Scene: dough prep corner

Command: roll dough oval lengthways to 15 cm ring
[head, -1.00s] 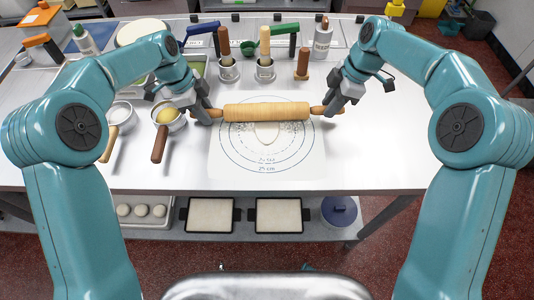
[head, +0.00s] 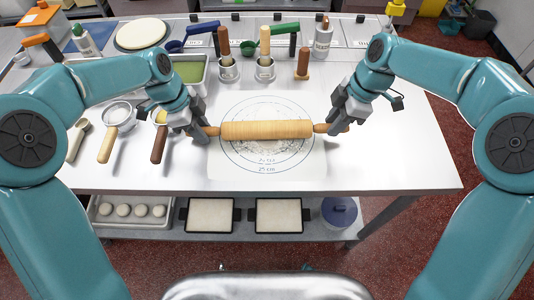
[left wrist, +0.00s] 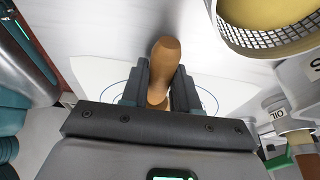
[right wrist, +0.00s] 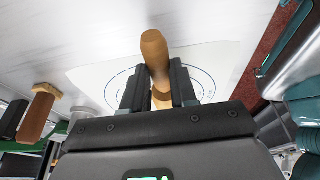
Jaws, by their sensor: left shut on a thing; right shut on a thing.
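A wooden rolling pin (head: 266,130) lies crosswise over the white mat (head: 225,172) with printed blue rings. My left gripper (head: 207,134) is shut on its left handle, which also shows in the left wrist view (left wrist: 163,65). My right gripper (head: 327,129) is shut on its right handle, seen in the right wrist view (right wrist: 154,55). The dough is not clearly visible; the pin covers the middle of the rings. A pale, floury patch (head: 262,147) shows just in front of the pin. I cannot tell whether the pin touches the dough.
Left of the mat are a sieve (head: 117,114) and other handled tools. Behind stand metal pots (head: 228,70) with brushes, a wooden tool (head: 303,64), a bottle (head: 322,38) and a green tray (head: 190,72). The table's right side is clear.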

